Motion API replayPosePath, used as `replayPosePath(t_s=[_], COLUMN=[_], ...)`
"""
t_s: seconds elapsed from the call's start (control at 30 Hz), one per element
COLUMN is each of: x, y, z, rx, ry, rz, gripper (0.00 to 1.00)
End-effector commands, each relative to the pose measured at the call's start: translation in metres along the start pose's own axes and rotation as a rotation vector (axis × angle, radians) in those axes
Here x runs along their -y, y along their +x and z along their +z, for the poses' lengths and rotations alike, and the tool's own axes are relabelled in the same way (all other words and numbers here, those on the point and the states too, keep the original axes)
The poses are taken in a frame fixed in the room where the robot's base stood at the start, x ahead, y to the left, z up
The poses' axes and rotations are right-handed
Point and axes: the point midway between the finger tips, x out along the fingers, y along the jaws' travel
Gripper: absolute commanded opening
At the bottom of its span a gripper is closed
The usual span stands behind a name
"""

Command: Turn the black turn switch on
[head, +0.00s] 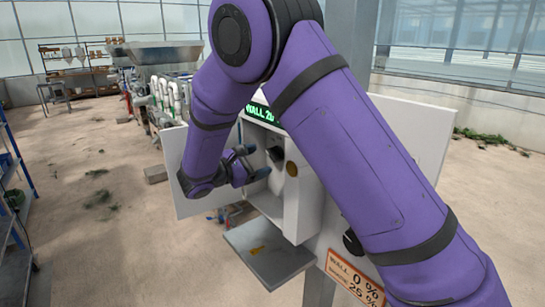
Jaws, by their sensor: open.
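A white cabinet (297,215) stands open on a grey post, with a green lit display (262,112) at its top. A dark part (276,155) shows inside it, too small and partly covered to tell if it is a turn switch. A black round knob (352,242) sits on a panel at the lower right, partly beside my arm; its setting cannot be read. My gripper (256,162) is at the cabinet's open front, fingers apart and pointing right toward the dark part. No object shows between the fingers. Contact with the dark part cannot be told.
An open door panel (194,196) stands left of the cabinet, close behind my wrist. A grey shelf (268,262) juts out below. An orange-edged sign (354,280) hangs at lower right. A blue rack (12,190) stands far left. Open floor lies between.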

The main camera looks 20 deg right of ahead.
Motion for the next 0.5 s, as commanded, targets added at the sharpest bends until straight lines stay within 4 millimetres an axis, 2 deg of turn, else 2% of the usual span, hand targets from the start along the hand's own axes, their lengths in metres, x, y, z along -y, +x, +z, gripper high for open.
replayPosePath(t_s=[0.03, 0.2, 0.5], x=[0.0, 0.0, 0.0], y=[0.011, 0.035, 0.052], z=[0.001, 0.0, 0.0], rx=[0.003, 0.002, 0.0], ry=[0.0, 0.0, 0.0], rz=[-0.003, -0.002, -0.001], gripper=[0.77, 0.77, 0.77])
